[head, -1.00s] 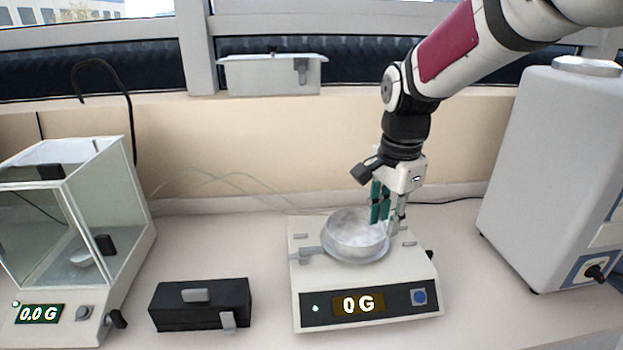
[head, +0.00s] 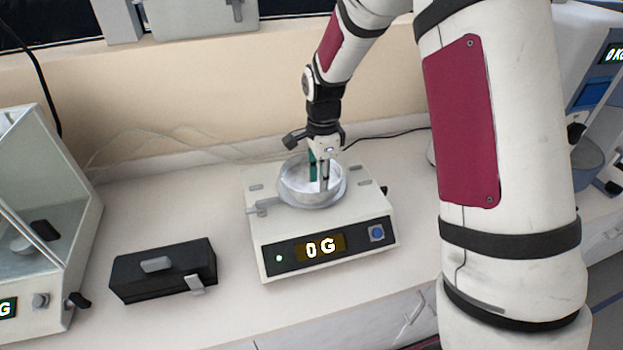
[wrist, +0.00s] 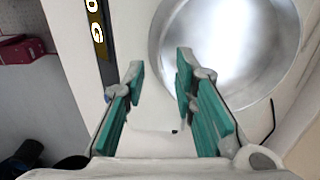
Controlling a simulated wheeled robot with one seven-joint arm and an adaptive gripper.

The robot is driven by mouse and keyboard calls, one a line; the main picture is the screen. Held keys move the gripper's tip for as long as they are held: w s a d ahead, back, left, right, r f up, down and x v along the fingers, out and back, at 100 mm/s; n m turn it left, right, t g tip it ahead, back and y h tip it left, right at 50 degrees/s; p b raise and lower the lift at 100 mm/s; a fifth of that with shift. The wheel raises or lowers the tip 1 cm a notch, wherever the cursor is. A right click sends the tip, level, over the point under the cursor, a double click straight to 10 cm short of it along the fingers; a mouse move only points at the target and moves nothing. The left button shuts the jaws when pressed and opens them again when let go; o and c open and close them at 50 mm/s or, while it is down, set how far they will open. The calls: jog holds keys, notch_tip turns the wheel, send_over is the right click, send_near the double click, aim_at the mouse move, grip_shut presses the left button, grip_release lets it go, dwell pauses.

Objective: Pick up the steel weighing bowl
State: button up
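The steel weighing bowl (head: 291,188) is a round, shiny, shallow bowl sitting on the pan of the white bench scale, whose display (head: 320,246) reads 0 G. My gripper (head: 319,182) points down at the bowl, with its fingers over the bowl's interior and near side in the head view. In the wrist view my gripper (wrist: 160,74) is open, its green-padded fingers apart. There the bowl (wrist: 245,45) lies to the right, and its left rim falls between the two fingertips. I see no grip on the bowl; the exact fingertip height is unclear.
A black case (head: 165,275) lies left of the scale (head: 262,232). A glass-walled balance (head: 45,215) stands at the far left. A large grey-white machine is at the right, partly behind my arm. A thin cable runs behind the scale.

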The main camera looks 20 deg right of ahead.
aim_at(320, 194)
notch_tip(320, 194, down, 4)
jog(key=shift+s+f+p, duration=0.1)
jog(key=shift+f+p, duration=0.05)
jog(key=shift+p, duration=0.55)
jog(key=shift+f, duration=0.55)
jog(key=shift+f, duration=0.15)
grip_shut()
